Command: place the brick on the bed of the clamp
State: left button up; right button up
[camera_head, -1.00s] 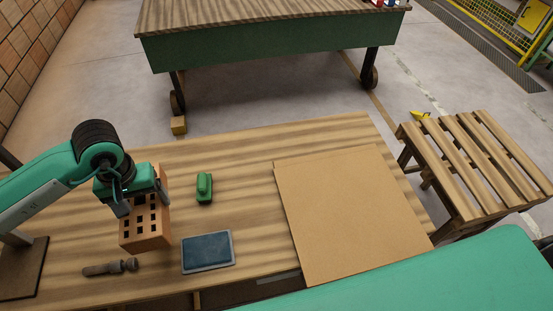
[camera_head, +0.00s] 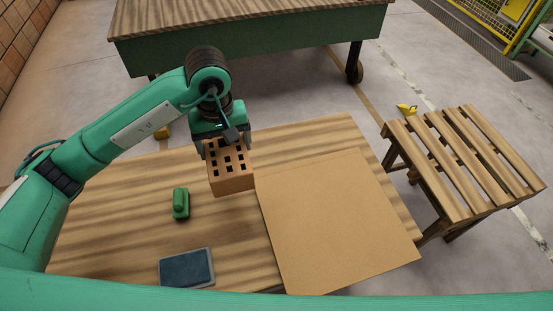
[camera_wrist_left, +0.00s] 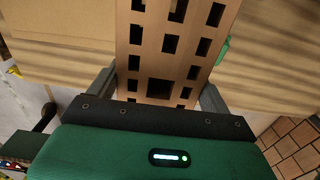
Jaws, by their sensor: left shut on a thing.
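The brick (camera_head: 232,180) is orange-brown with rows of square holes. My left gripper (camera_head: 226,148) is shut on it from above and holds it over the wooden table, near the upper left corner of a tan board. Whether the brick touches anything below cannot be told. In the left wrist view the brick (camera_wrist_left: 172,45) stands between the two fingers of the left gripper (camera_wrist_left: 158,88), its holed face toward the camera. I cannot make out a clamp in either view. My right gripper is not in view.
The flat tan board (camera_head: 330,225) covers the right part of the wooden table (camera_head: 120,235). A small green object (camera_head: 181,203) and a blue-grey pad (camera_head: 186,268) lie on the left. A slatted wooden stand (camera_head: 465,165) is at right, a green-sided bench (camera_head: 250,45) behind.

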pick_arm(q)
notch_tip(320, 180, down, 20)
jog(key=p, duration=0.4)
jog(key=shift+r, duration=0.2)
jog(key=shift+f, duration=0.1)
jog(key=shift+f, duration=0.1)
jog(key=shift+f, duration=0.1)
jog(key=o, duration=1.7)
